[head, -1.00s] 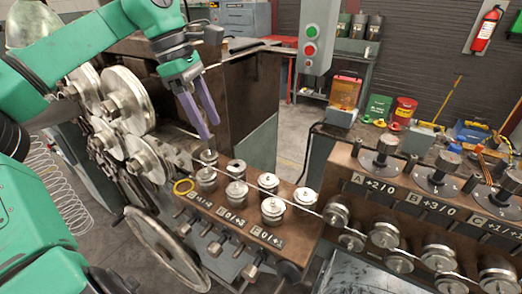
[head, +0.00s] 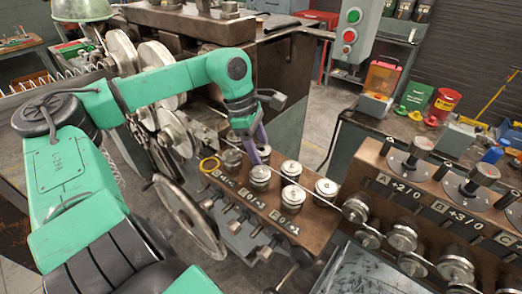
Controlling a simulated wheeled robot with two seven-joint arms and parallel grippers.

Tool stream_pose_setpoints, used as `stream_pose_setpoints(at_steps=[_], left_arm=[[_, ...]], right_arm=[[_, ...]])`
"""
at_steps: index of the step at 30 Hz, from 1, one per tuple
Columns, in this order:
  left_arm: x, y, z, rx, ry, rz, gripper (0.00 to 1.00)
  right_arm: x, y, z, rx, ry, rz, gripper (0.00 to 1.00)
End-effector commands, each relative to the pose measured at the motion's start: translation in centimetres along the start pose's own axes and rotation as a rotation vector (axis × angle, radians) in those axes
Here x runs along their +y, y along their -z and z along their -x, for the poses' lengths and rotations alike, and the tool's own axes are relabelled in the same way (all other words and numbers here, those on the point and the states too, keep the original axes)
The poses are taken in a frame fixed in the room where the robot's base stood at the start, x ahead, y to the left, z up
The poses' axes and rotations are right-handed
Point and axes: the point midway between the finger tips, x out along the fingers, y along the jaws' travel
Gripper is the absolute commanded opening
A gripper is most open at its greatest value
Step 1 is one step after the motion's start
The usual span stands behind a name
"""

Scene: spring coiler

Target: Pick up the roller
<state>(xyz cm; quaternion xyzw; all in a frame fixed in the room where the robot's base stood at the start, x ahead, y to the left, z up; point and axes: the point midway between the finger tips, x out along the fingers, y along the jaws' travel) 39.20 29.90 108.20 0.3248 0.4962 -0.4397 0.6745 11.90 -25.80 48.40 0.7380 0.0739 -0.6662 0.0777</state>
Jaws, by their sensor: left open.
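Several silvery metal rollers stand on the brown block (head: 312,213) of the coiler in the middle of the head view. One roller (head: 231,158) is at the block's far left, partly hidden by my gripper. Others are a roller (head: 261,177) in front, a roller (head: 291,170) and a roller (head: 326,189) to the right. My left gripper (head: 250,155) points down with its purple fingers open, over the far-left rollers. Nothing is seen held in it. Whether the fingers straddle a roller or touch one I cannot tell. My right gripper is out of view.
A handwheel (head: 188,215) and large metal wheels (head: 162,70) stand to the left. A second block with dials (head: 408,163) lies to the right. A control box with buttons (head: 352,35) hangs behind.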

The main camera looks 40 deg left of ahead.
Motion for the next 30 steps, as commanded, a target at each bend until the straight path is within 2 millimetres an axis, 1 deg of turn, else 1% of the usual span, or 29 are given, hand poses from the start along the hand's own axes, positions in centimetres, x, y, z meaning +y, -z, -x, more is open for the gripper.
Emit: stream_pose_setpoints(at_steps=[3,4,5,6,8,9,18,22,26,29,30], left_arm=[[0.0,0.0,0.0,0.0,0.0,0.0,0.6],[0.0,0.0,0.0,0.0,0.0,0.0,0.53],[0.0,0.0,0.0,0.0,0.0,0.0,0.41],[0.0,0.0,0.0,0.0,0.0,0.0,0.26],[0.0,0.0,0.0,0.0,0.0,0.0,0.03],[0.0,0.0,0.0,0.0,0.0,0.001,0.0],[0.0,0.0,0.2,-0.001,-0.001,0.0,0.0],[0.1,-0.2,0.9,0.001,-0.003,0.001,0.0],[0.1,-0.8,2.9,0.002,-0.004,0.0,0.0],[0.1,-1.6,5.5,0.004,-0.006,0.001,0.0],[0.2,-2.0,6.8,0.005,-0.006,0.003,0.0]], right_arm=[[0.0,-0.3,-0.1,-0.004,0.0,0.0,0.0],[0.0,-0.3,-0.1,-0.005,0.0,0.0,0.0],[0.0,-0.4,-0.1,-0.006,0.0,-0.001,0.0],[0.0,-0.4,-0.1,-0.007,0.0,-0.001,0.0],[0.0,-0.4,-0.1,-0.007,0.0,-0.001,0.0],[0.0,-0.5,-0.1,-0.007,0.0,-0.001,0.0],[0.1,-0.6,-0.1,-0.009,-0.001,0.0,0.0],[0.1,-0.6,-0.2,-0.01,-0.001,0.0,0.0],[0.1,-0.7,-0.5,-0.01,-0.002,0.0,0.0],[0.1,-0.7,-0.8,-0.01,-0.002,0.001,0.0],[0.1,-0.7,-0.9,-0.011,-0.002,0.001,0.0]])
